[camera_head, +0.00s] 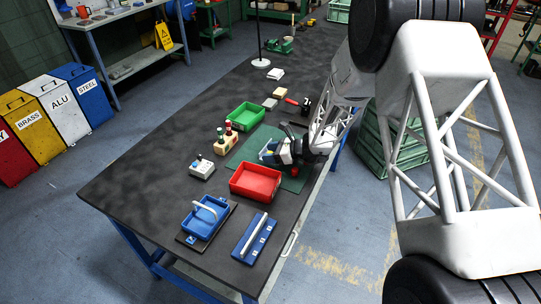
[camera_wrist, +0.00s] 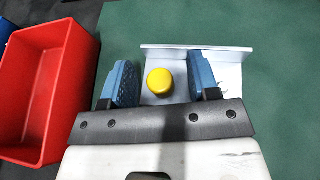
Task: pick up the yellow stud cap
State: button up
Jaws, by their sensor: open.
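The yellow stud cap (camera_wrist: 160,82) is a small, smooth, round-topped piece, seen from above in the wrist view. It appears to rest on a pale grey angled metal part (camera_wrist: 228,72) on the green mat (camera_wrist: 285,110). My gripper (camera_wrist: 163,76) is open, with one blue finger pad on each side of the cap. A gap shows between the cap and each pad, wider on the right. In the head view my gripper (camera_head: 272,153) is low over the mat and hides most of the metal part.
A red tray (camera_wrist: 35,130) stands close to the left of my gripper. A green tray (camera_head: 245,115), red-topped pieces in a wooden block (camera_head: 218,147), a small grey box (camera_head: 201,169), and a blue basket (camera_head: 205,215) are also on the dark bench (camera_head: 120,190).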

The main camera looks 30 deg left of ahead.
jog(key=shift+s+f, duration=0.1)
jog(key=shift+f, duration=0.05)
jog(key=shift+d+f, duration=0.1)
jog(key=c, duration=1)
jog(key=shift+r, duration=0.9)
notch_tip(320, 180, up, 2)
jog(key=shift+r, duration=0.2)
jog(key=s+d, duration=0.3)
jog(key=s, duration=0.1)
jog(key=s+d, duration=0.3)
jog(key=s, duration=0.1)
jog(key=s+d+r, duration=0.1)
jog(key=s+d, duration=0.3)
jog(key=shift+s+r, duration=0.1)
jog(key=shift+s, duration=0.1)
